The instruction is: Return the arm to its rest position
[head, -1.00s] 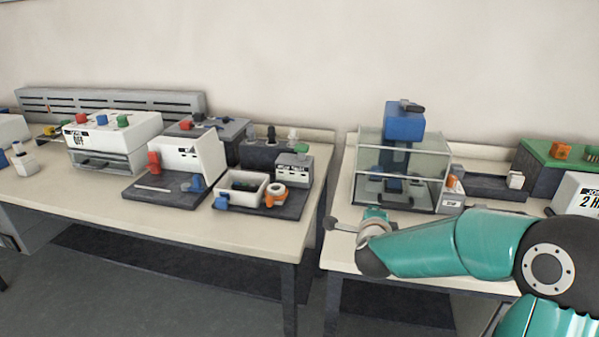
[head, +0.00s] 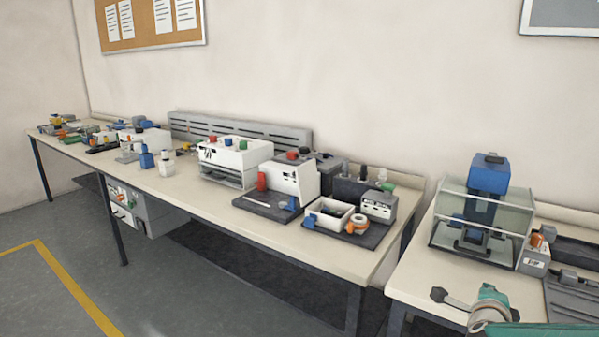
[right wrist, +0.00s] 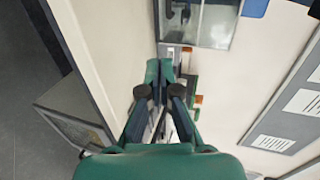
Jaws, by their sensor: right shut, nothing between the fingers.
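My right arm (head: 490,312) shows only in part at the bottom right of the head view, low in front of the right bench, with its teal wrist and a grey end piece. In the right wrist view my right gripper (right wrist: 159,70) has its green fingertips close together, shut, with nothing held between them. It points towards a glass-walled press. Whether the fingertips touch anything is hard to tell in this view. My left gripper is not in view.
The glass-walled press with a blue top (head: 489,175) stands on the right bench (head: 412,277), behind my right arm. A long bench (head: 200,196) to the left carries several small devices. A gap separates the benches. The floor (head: 45,290) at the lower left is clear.

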